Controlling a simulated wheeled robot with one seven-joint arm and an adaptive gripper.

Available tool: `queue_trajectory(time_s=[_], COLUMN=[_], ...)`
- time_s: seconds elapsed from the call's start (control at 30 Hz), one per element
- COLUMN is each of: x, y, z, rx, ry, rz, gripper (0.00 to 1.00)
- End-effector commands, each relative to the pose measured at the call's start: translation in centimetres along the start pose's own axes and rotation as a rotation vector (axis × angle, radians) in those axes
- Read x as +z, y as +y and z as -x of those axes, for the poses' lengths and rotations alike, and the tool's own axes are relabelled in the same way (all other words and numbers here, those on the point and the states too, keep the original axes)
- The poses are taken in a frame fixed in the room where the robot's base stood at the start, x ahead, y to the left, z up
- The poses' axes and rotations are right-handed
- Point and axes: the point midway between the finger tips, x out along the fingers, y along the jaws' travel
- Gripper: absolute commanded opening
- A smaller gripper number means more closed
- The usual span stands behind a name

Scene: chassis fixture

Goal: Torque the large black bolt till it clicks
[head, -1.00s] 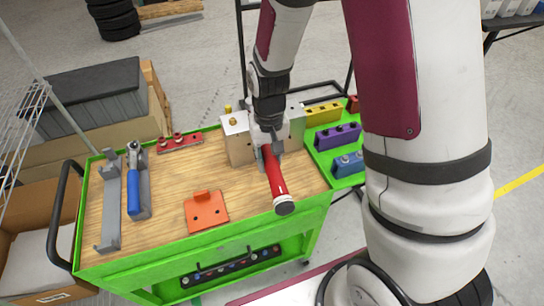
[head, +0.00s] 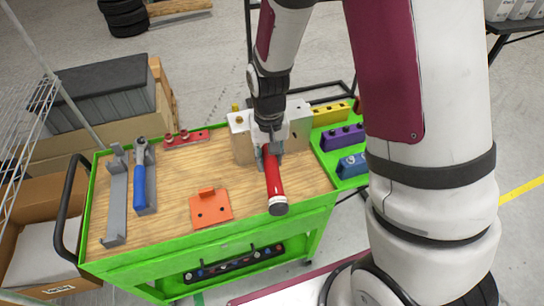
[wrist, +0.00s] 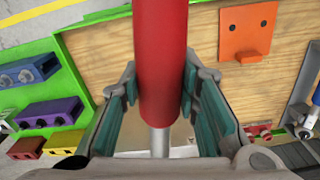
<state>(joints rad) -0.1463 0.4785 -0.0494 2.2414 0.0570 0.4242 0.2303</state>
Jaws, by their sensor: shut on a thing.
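A red-handled torque wrench (head: 273,180) is in my gripper (head: 268,152), its dark end cap pointing toward the front edge of the cart. In the wrist view my gripper (wrist: 158,100) has its teal-padded fingers on both sides of the red handle (wrist: 162,55), near the handle's metal shaft (wrist: 160,142). The gripper is beside the front of a beige metal block (head: 242,142) on the cart. The wrench's head and the large black bolt cannot be made out; my gripper and arm cover that area.
A blue-handled wrench (head: 140,178) lies in a grey holder beside an empty-looking grey holder (head: 116,205). An orange bracket (head: 210,212) lies mid-table. A red bit rack (head: 187,138) is behind. Purple (head: 340,138), yellow (head: 328,113) and blue (head: 352,165) blocks sit at the right.

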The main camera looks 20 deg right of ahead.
Motion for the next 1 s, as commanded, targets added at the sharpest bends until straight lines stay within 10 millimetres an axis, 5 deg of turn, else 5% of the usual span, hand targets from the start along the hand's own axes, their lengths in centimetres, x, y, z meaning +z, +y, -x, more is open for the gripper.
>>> queue_trajectory(time_s=[1.0], x=[-0.4], y=[-1.6], z=[0.1], rx=[-0.003], ry=[0.010], rz=[-0.066], gripper=[0.00])
